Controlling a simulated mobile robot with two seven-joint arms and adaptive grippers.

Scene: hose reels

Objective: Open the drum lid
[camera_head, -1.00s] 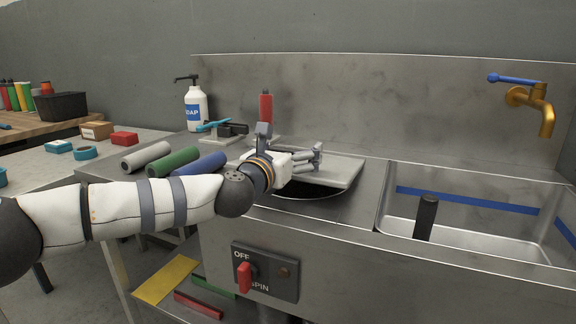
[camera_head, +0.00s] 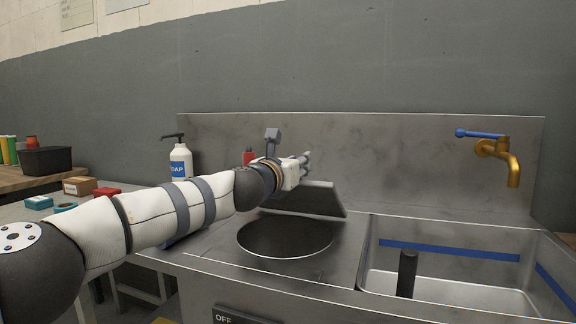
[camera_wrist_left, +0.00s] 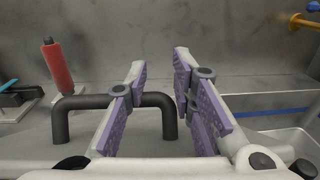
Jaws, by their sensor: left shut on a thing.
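The drum lid (camera_head: 325,200) is a flat grey metal plate, tilted up at the back of the round drum opening (camera_head: 285,238). The dark opening shows in front of it in the head view. My left gripper (camera_head: 304,160) is above the lid's upper part. In the left wrist view, the dark bar handle (camera_wrist_left: 150,100) of the lid passes between the purple-padded fingers (camera_wrist_left: 158,98), and the gripper is shut on it. The gripper and wrist hide the handle in the head view. My right gripper is out of view.
A sink basin (camera_head: 440,285) with a dark upright post (camera_head: 407,272) is to the right, below a brass tap (camera_head: 500,155). A soap bottle (camera_head: 181,160) and a red upright handle (camera_head: 248,157) are left of the lid. The metal backsplash (camera_head: 400,165) stands behind.

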